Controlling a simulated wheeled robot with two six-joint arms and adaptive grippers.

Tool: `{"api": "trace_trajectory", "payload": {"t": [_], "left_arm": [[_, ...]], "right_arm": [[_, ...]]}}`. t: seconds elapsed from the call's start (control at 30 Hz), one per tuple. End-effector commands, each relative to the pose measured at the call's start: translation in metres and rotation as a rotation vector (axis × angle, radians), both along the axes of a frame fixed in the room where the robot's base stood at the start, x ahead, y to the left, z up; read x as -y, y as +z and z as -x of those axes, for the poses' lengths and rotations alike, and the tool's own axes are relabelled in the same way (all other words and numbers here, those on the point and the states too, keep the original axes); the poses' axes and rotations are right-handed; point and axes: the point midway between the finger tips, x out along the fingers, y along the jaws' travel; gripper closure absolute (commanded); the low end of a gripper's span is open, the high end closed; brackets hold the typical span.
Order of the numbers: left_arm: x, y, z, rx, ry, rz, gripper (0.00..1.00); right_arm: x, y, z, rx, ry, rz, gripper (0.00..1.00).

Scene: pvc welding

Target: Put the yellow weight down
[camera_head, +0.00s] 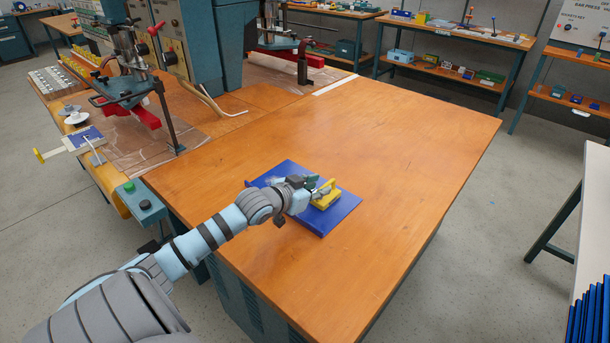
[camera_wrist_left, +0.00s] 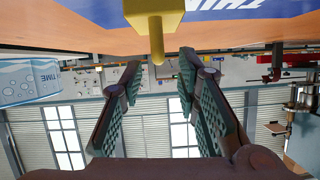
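The yellow weight (camera_head: 326,200) rests on a blue folder-like sheet (camera_head: 338,217) lying on the wooden table. A yellow handle rises from it. My left gripper (camera_head: 312,191) is beside the weight, reaching in from the left. In the left wrist view, which looks upside down, the weight (camera_wrist_left: 154,12) is at the top with its yellow handle pointing down. The left fingers (camera_wrist_left: 160,72) are spread apart with nothing between them; the handle end is just beyond the tips. Part of the blue sheet (camera_wrist_left: 218,9) with white lettering shows there. My right gripper is not in view.
The wooden table (camera_head: 400,130) is largely clear around the sheet. A machine with red parts (camera_head: 125,70) stands at its left, near a green-button box (camera_head: 140,198). Shelves (camera_head: 460,40) stand behind. A white table (camera_head: 597,205) is at the right.

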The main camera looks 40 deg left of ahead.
Motion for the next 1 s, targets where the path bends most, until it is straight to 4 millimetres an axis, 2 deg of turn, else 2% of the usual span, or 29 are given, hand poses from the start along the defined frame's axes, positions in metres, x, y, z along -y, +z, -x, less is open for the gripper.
{"api": "trace_trajectory", "payload": {"t": [0.03,0.13,0.3,0.43,1.0], "left_arm": [[0.001,0.011,0.012,-0.007,-0.006,-0.007,0.70],[0.002,0.023,0.037,-0.009,-0.005,-0.009,0.70],[0.004,0.034,0.064,-0.004,-0.004,-0.003,0.70],[0.005,0.033,0.070,-0.001,-0.006,0.001,0.70],[0.004,0.031,0.070,0.000,-0.003,0.002,0.70]], "right_arm": [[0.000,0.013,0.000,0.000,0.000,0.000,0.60],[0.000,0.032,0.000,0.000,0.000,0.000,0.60],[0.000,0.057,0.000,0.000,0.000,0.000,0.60],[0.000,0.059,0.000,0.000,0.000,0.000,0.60],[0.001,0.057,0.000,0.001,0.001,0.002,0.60]]}}
